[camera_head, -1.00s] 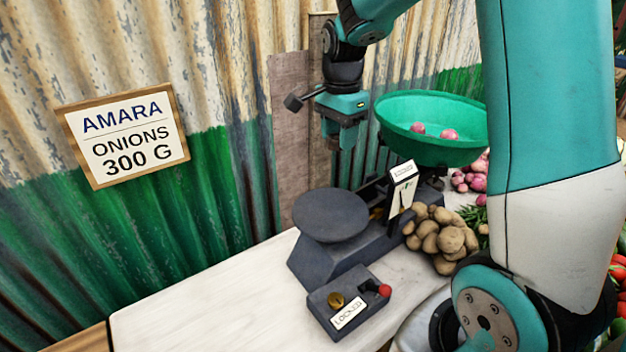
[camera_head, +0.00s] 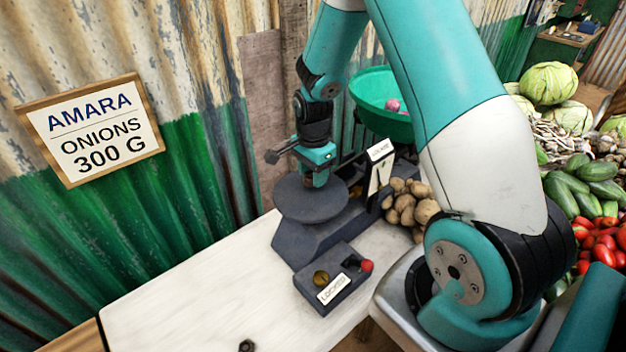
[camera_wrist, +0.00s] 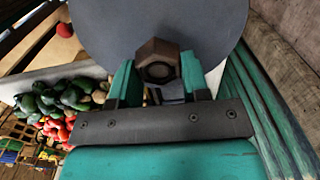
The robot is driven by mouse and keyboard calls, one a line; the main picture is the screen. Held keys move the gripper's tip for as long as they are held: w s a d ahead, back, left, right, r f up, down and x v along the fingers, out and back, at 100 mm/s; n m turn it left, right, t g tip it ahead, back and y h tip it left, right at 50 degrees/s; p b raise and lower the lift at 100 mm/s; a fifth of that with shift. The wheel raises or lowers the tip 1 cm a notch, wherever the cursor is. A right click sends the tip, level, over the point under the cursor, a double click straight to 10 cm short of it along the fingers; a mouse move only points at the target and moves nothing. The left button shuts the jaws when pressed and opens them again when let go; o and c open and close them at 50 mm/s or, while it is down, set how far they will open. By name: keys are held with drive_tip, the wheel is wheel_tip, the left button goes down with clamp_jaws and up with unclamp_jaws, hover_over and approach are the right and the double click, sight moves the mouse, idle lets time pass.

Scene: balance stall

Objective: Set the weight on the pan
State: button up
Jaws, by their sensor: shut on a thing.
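The flat grey round pan (camera_head: 294,203) sits on the near end of the dark balance scale (camera_head: 325,237). My gripper (camera_head: 318,180) is low over the pan's far side, pointing down. In the wrist view my gripper (camera_wrist: 158,75) is shut on a brown hexagonal weight (camera_wrist: 157,62), held between its two teal fingers. The grey pan (camera_wrist: 110,32) fills the view behind the weight. I cannot tell whether the weight touches the pan. In the head view the weight is mostly hidden by my fingers.
A box marked LOCKED (camera_head: 333,290) with a red knob (camera_head: 367,266) stands before the scale. The green bowl (camera_head: 372,88) holds onions. Potatoes (camera_head: 405,205) lie at right. A small dark object (camera_head: 246,345) is at the counter's front edge. The left counter (camera_head: 190,290) is mostly clear.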

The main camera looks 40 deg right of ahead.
drive_tip(key=shift+f, duration=1.5)
drive_tip(key=shift+f, duration=0.2)
drive_tip(key=o, duration=1)
drive_tip(key=shift+o, duration=0.2)
drive_tip(key=shift+r, duration=0.1)
drive_tip(key=shift+r, duration=0.1)
